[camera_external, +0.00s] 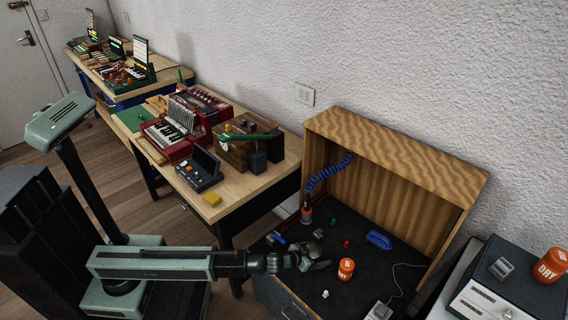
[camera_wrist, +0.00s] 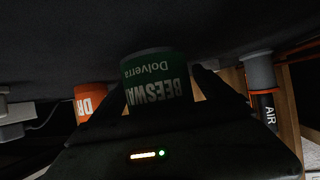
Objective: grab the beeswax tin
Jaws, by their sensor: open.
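The beeswax tin (camera_wrist: 155,82) is a green cylinder with white lettering, seen upside down at the middle of the wrist view. My gripper (camera_wrist: 158,100) is open, with the tin between its dark fingers in that view; a gap to the right finger shows, and contact on the left cannot be told. The tin's lower lettering is hidden by my gripper body. In the external view my gripper (camera_external: 312,262) is low over the dark floor of the wooden booth. I cannot make out the green tin there; my gripper probably covers it.
An orange tin (camera_external: 346,268) stands just right of my gripper; it also shows in the wrist view (camera_wrist: 90,98). An AIR-labelled cylinder (camera_wrist: 266,100) is at the right there. The booth (camera_external: 440,185) has side and back walls. A blue object (camera_external: 379,240) lies behind.

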